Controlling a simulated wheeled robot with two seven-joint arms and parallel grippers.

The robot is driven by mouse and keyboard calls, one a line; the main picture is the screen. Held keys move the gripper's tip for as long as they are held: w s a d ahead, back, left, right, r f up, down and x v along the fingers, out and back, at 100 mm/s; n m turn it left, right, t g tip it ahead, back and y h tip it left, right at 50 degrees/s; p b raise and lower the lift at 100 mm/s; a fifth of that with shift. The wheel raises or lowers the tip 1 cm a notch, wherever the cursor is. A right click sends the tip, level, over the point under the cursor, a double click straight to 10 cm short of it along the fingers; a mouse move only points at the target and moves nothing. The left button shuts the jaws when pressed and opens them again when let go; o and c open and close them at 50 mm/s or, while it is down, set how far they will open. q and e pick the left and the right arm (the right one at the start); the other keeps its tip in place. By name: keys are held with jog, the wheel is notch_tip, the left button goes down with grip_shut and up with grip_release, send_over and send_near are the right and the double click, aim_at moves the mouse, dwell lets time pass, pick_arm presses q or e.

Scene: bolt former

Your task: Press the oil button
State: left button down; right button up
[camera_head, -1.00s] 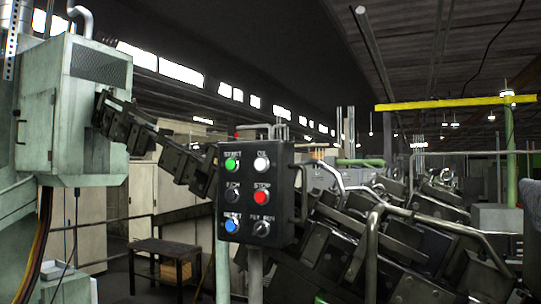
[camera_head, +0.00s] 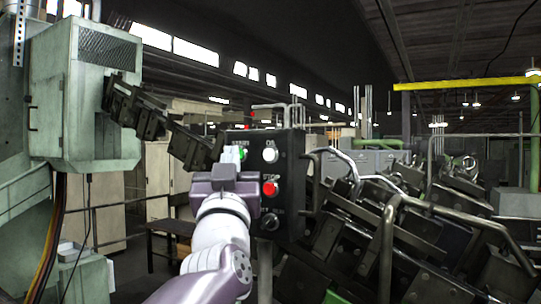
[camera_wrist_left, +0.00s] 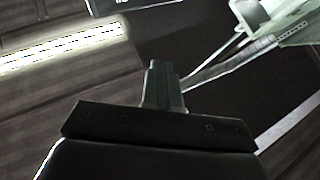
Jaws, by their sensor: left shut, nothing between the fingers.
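The dark control panel (camera_head: 292,190) stands upright on a post in the middle of the head view. The oil button (camera_head: 270,155) is the white round one at its top right. The red stop button (camera_head: 270,188) sits below it. The left wrist view shows the shut fingers (camera_wrist_left: 160,75) and no panel buttons. My right gripper is not in view.
A dark selector knob (camera_head: 270,221) is at the panel's lower right. A bent metal handle (camera_head: 317,180) stands out at the panel's right side. Dark conveyor machinery (camera_head: 370,230) lies to the right. A pale green machine cabinet (camera_head: 85,100) stands at left.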

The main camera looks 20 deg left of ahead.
aim_at(270, 155)
pick_arm(q)
jog(key=shift+w+d+p, duration=0.2)
jog(key=shift+w+p, duration=0.9)
jog(key=shift+w, duration=1.15)
jog(key=shift+w+d+p, duration=0.2)
jog(key=shift+w+p, duration=0.85)
jog(key=shift+w, duration=1.15)
jog(key=shift+w, duration=0.2)
jog(key=shift+w, duration=0.25)
